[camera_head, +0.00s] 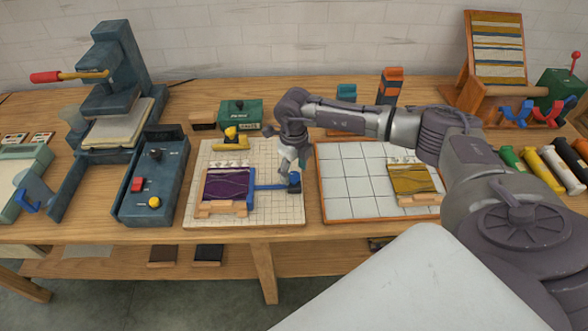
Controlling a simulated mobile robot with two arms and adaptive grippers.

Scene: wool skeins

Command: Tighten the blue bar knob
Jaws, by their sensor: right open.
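The blue bar knob (271,187) lies on a white gridded board. Its bar runs right from a small frame with purple weave (229,186) to a blue block (294,184) at its end. My right gripper (290,167) points down just above the blue block. It is open, but its fingers are small and partly hidden by its own wrist. I cannot tell whether a fingertip touches the block. My left gripper is not in view.
A yellow clamp piece (234,141) and a green box (240,114) are behind the frame. A dark control box (151,184) stands left. An orange-edged tiled tray (345,190) holding a yellow weave (411,179) lies right.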

